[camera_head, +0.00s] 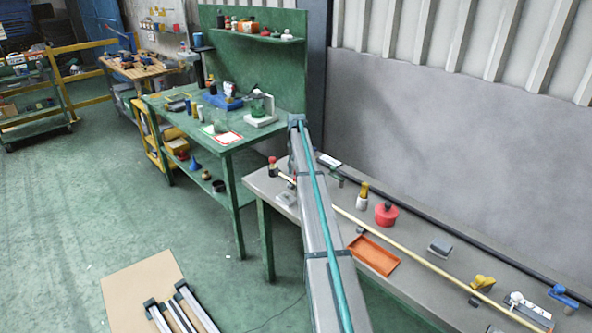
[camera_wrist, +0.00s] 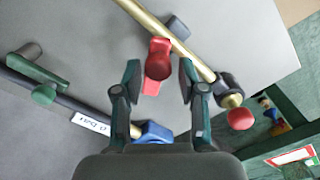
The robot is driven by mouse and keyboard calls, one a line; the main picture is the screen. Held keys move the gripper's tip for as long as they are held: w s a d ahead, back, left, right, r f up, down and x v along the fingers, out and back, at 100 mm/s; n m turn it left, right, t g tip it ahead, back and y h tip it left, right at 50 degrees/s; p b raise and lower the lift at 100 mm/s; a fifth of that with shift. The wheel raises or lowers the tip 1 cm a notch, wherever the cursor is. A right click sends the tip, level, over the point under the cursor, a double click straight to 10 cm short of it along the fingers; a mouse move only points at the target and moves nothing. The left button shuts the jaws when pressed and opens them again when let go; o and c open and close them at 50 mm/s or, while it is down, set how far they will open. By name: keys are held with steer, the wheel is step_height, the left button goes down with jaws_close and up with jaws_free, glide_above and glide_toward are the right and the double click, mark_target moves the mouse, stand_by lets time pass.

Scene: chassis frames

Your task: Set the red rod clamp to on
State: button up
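My gripper (camera_wrist: 159,72) is open, with one finger on each side of the clamp and a gap visible on both sides. The fingers hold nothing. In the head view the yellow rod (camera_head: 405,250) runs along the grey bench, and my own arm covers the clamp's area.
A red-tipped knob (camera_wrist: 240,118) stands right of my gripper. A blue part (camera_wrist: 153,132) lies near my palm, and a green clamp (camera_wrist: 44,94) is at left. The bench also holds a red pot-like item (camera_head: 386,214) and an orange tray (camera_head: 373,255).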

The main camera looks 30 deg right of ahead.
steer(key=shift+o, duration=0.4)
step_height(320, 180, up, 12)
stand_by(0.5)
